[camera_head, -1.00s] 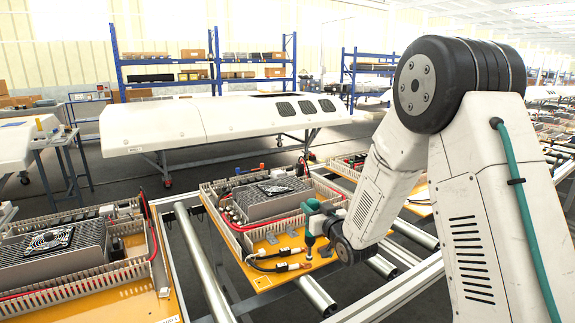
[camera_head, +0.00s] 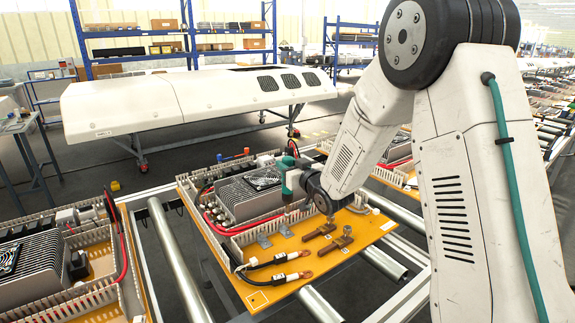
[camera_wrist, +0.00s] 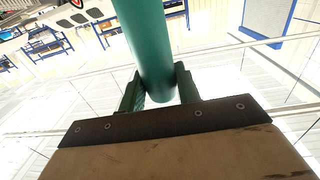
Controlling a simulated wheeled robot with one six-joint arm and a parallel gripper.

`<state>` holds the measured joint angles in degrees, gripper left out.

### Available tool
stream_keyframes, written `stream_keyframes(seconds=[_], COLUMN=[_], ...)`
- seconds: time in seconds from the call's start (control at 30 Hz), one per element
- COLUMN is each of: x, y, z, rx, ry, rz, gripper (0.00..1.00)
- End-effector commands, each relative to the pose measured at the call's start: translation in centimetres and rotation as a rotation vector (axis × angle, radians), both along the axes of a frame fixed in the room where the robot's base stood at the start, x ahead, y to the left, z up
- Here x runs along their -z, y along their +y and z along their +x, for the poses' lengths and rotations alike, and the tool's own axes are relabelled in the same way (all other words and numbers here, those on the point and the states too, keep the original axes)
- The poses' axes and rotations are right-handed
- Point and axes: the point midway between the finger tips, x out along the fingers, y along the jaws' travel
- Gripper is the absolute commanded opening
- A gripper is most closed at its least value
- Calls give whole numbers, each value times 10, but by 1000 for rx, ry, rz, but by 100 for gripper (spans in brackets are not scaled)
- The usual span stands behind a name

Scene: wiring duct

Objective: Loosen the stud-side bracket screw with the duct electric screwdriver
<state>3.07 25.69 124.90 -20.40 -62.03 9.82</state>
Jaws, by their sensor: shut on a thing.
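My gripper (camera_head: 296,180) is shut on the green electric screwdriver (camera_head: 288,172), above the slotted duct along the board's inner edge. In the wrist view the green screwdriver body (camera_wrist: 150,45) stands between the two green fingers of my gripper (camera_wrist: 159,90). Its tip is not clear in either view. On the orange board (camera_head: 376,231) lie two brown bars (camera_head: 330,246) with upright studs (camera_head: 347,231) and two small grey brackets (camera_head: 264,241). I cannot make out the bracket screws, nor which bracket is stud-side.
Two black cables with copper lugs (camera_head: 302,255) lie on the board's front. A finned heatsink with a fan (camera_head: 262,178) stands behind the white duct (camera_head: 257,230). Another board (camera_head: 60,275) is at the left. Metal rollers (camera_head: 180,262) run between the boards.

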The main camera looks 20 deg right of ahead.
Motion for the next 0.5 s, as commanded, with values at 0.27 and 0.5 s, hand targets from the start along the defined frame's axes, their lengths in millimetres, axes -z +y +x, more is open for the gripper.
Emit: stream_keyframes(seconds=[0.27, 0.5], x=[17, 39], y=[-1, -1], z=[0, 0], rx=[1, 0], ry=[1, 1], rz=[1, 0], gripper=[0, 0])
